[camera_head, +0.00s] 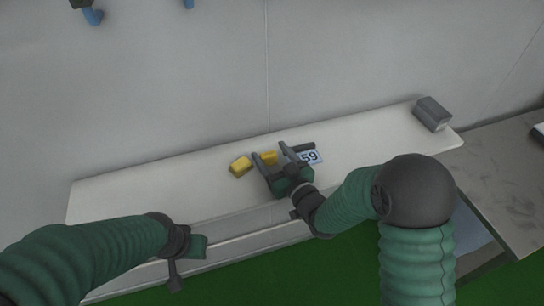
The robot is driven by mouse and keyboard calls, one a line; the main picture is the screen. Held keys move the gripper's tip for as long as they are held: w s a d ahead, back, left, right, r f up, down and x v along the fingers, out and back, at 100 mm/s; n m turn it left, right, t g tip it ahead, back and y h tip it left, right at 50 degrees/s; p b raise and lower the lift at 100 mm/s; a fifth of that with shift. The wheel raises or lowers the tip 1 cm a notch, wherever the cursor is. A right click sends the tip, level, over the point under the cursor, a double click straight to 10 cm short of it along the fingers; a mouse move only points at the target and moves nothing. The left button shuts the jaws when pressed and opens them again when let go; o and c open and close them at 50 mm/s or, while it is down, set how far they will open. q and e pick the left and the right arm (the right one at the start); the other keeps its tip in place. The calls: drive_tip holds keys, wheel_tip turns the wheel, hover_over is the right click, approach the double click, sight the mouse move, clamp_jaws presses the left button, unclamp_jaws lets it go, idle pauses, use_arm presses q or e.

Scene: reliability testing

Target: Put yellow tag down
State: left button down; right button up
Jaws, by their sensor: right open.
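A small yellow piece (268,157) lies on the white shelf between the fingers of my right gripper (269,151), partly hidden by them. The gripper is open, and I cannot tell whether a finger touches the piece. A yellow block (240,167) sits on the shelf just left of the gripper. I cannot tell for certain which of these two is the yellow tag. A white label reading 59 (311,157) lies right of the gripper, partly covered by it. My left gripper (188,262) is at the shelf's front edge, and its jaws are unclear.
The white shelf (130,190) runs along a grey wall and is clear at its left and between the label and a grey box (433,114) at its right end. A grey table (500,180) stands at the right. The floor is green.

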drive_tip(key=shift+s+a, duration=0.15)
drive_tip(key=shift+a, duration=0.35)
drive_tip(key=shift+c, duration=0.2)
drive_tip(key=shift+a, duration=0.35)
drive_tip(key=c, duration=0.5)
drive_tip(key=shift+d, duration=0.55)
clamp_jaws()
